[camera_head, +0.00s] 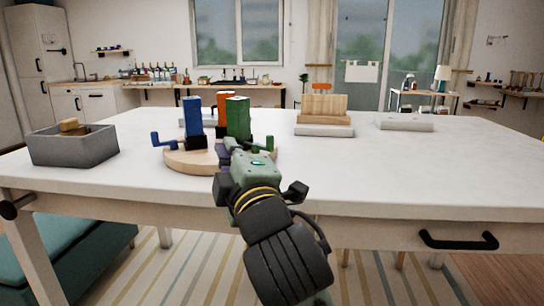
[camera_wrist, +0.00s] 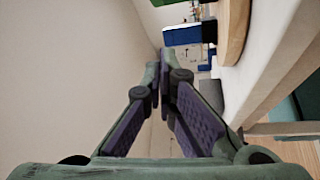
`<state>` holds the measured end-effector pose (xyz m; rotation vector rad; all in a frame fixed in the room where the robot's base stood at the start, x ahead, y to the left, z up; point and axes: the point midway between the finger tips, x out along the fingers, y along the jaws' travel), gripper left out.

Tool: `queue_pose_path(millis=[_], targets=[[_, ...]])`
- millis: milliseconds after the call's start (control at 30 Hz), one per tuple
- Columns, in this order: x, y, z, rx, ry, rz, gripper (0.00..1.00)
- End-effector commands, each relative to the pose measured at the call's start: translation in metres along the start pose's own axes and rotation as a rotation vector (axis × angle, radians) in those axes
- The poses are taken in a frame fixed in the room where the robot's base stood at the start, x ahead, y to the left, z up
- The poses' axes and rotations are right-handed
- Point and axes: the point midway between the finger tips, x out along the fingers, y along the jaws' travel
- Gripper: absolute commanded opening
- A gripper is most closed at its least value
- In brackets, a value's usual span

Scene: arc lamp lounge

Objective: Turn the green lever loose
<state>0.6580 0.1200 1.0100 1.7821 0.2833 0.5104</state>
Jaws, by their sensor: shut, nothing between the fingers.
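The green lever (camera_head: 269,143) stands at the right side of a round wooden base (camera_head: 183,160) on the white table. A tall green block (camera_head: 237,118) stands upright on the base, with a blue block (camera_head: 193,117) and an orange-red block (camera_head: 223,101) near it. A blue lever (camera_head: 161,140) sits at the base's left. My gripper (camera_head: 226,148) is shut and empty, in front of the green block and left of the green lever. Its closed fingers (camera_wrist: 160,62) fill the middle of the wrist view, with the wooden base's edge (camera_wrist: 236,30) to their right.
A grey bin (camera_head: 74,148) with wooden pieces stands at the table's left. A wooden block on a pale slab (camera_head: 324,131) and another pale slab (camera_head: 404,124) lie towards the back. The table's right side (camera_head: 430,165) is clear.

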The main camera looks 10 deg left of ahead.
Motion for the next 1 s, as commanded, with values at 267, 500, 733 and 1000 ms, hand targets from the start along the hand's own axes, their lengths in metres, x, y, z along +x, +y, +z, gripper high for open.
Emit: queue_pose_path(millis=[267,500,733,1000], targets=[[-0.034,-0.017,0.083,-0.212,-0.229,-0.157,0.0],[-0.037,-0.018,0.089,-0.231,-0.249,-0.177,0.0],[-0.036,-0.018,0.089,-0.228,-0.248,-0.177,0.0],[-0.018,-0.015,0.093,-0.224,-0.248,-0.18,0.0]])
